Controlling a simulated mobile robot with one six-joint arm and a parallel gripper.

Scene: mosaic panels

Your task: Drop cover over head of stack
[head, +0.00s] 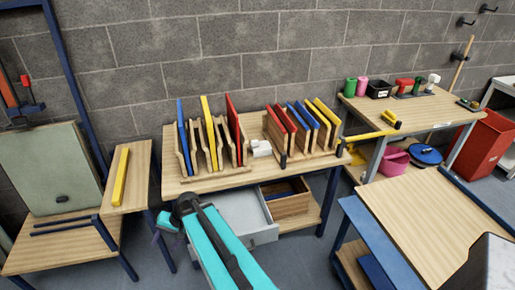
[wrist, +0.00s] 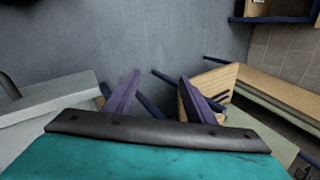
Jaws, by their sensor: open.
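My gripper (wrist: 160,88) is open and empty in the wrist view, with its two purple fingers apart over the grey floor. In the head view my teal arm reaches up to the front left of the middle table (head: 182,187); the fingers are hard to make out there. Coloured panels stand upright in two wooden racks on that table: blue (head: 186,138), yellow (head: 209,130) and red (head: 234,130) in the left rack, and red (head: 285,131), blue (head: 303,125) and yellow (head: 327,122) in the right rack. I cannot tell which thing is the cover or the stack.
A grey drawer (head: 262,237) and a wooden drawer (head: 287,208) stand open under the table. A yellow bar (head: 120,176) lies on the left bench. A yellow arm-like bar (head: 372,136) sticks out at the table's right. A red bin (head: 486,147) stands far right.

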